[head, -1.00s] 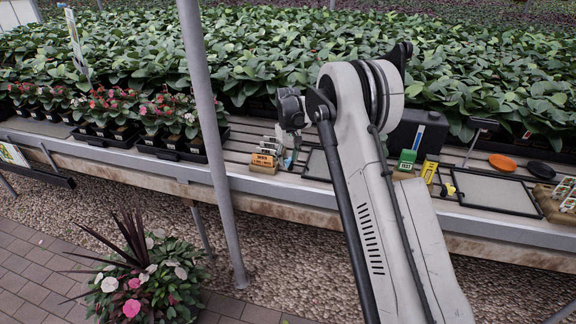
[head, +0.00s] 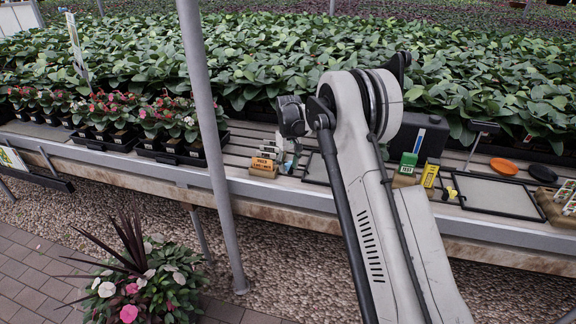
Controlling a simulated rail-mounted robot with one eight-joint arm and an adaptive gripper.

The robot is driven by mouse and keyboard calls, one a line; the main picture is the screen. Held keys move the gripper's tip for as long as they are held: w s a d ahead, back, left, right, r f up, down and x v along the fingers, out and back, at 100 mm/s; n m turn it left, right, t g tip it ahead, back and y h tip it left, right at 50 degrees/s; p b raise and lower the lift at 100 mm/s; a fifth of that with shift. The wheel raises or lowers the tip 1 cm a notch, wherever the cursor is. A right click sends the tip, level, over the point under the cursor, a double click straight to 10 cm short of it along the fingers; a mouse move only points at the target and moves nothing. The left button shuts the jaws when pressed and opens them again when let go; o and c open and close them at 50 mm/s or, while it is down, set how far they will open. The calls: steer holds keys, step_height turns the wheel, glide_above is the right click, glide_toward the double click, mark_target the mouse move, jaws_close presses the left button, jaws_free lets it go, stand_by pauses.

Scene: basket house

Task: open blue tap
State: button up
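No blue tap can be clearly made out. A black box (head: 432,138) stands on the bench behind my arm, with an upright blue and white strip (head: 418,141) at its front. My arm reaches over the bench, its dark wrist end (head: 291,117) pointing down. Just below it, a small grey-blue piece (head: 290,160) shows beside the seed packets; I cannot tell if it is part of my gripper or a separate thing. My fingertips cannot be told apart, so their opening and any hold are unclear. My arm hides part of the bench.
A wooden holder with seed packets (head: 263,165) stands left of the wrist. Green and yellow packets (head: 407,164), a framed grey screen (head: 495,194) and an orange disc (head: 503,166) lie right. A metal post (head: 208,120) rises left of the arm. Potted flowers (head: 140,285) stand below.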

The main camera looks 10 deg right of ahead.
steer(key=shift+w+d+b, duration=0.15)
steer(key=shift+w+d, duration=0.25)
steer(key=shift+d, duration=0.85)
steer(key=shift+w+d+b, duration=0.2)
steer(key=shift+w+d, duration=0.15)
steer(key=shift+d, duration=0.85)
steer(key=shift+w+d+b, duration=0.15)
steer(key=shift+w+d, duration=0.25)
steer(key=shift+d, duration=0.85)
steer(key=shift+a, duration=0.1)
steer(key=shift+s+a, duration=0.1)
steer(key=shift+a, duration=0.1)
step_height(320, 180, up, 7)
steer(key=p, duration=0.2)
